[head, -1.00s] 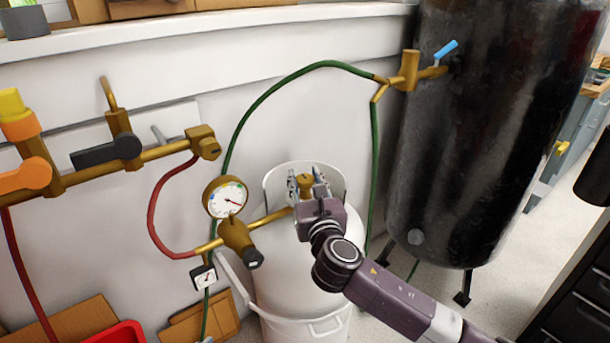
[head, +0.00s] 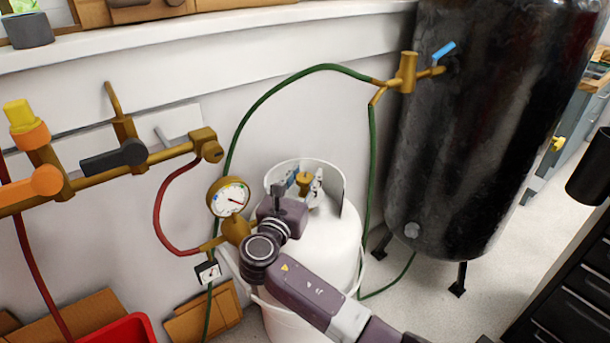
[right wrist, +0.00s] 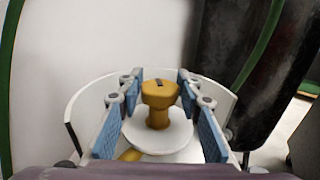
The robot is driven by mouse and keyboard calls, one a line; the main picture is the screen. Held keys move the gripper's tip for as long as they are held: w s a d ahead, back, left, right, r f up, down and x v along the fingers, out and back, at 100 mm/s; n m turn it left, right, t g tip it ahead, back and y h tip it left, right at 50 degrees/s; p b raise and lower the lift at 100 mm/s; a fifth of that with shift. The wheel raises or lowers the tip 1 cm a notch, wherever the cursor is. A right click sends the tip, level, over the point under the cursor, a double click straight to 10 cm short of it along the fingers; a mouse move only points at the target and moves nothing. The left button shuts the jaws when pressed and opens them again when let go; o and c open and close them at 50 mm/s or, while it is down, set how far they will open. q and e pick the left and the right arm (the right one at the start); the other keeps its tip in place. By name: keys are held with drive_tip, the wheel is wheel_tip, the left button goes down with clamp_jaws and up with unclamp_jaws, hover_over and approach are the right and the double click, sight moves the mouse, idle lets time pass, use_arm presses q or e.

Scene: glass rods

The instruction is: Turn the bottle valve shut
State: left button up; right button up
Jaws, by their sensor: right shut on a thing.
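The white gas bottle (head: 330,237) stands upright on the floor against the wall, with an open collar (head: 331,178) around its top. Its brass valve knob (head: 304,179) is inside that collar. In the right wrist view the knob (right wrist: 158,93) sits between the two blue-padded fingers, above a pale round base. My gripper and wrist hide the pipe side of the valve. My left gripper is not in view.
A brass regulator with a round gauge (head: 229,197) is close to my right wrist on the left. A green hose (head: 262,100) arches behind the bottle. A black tank (head: 475,130) stands to the right, and a red bin (head: 118,330) is at lower left.

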sight(302, 183)
drive_tip(key=shift+h, duration=0.3)
drive_tip(key=o, duration=1.2)
drive_tip(key=shift+c, duration=0.2)
drive_tip(key=v, duration=0.7)
drive_tip(key=shift+s+a, duration=0.1)
drive_tip(key=shift+s, duration=0.15)
